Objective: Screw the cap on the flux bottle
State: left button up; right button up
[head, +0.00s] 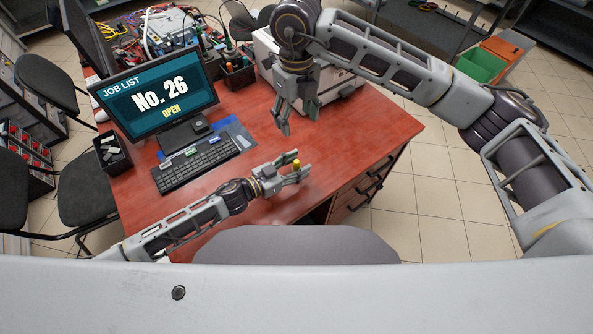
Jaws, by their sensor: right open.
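My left gripper (291,171) is low over the right part of the red desk, with its fingers closed around a small yellow item (296,163). The item is too small to tell whether it is the flux bottle, its cap or both. My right gripper (298,117) is open and points down in front of the white box-shaped machine, above and behind the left gripper. Nothing shows between its fingers. The two grippers are apart. I cannot make out a separate cap or bottle elsewhere on the desk.
The red desk (250,200) carries a monitor (155,95) reading "JOB LIST No. 26 OPEN", a keyboard (195,165), a dark pen box (112,152), a tool holder (236,74) and a white machine (345,84). A grey chair back (297,246) stands at the front edge.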

pick_arm(q)
jog(key=shift+a, duration=0.1)
jog(key=shift+v, duration=5.95)
jog(key=shift+s, duration=0.1)
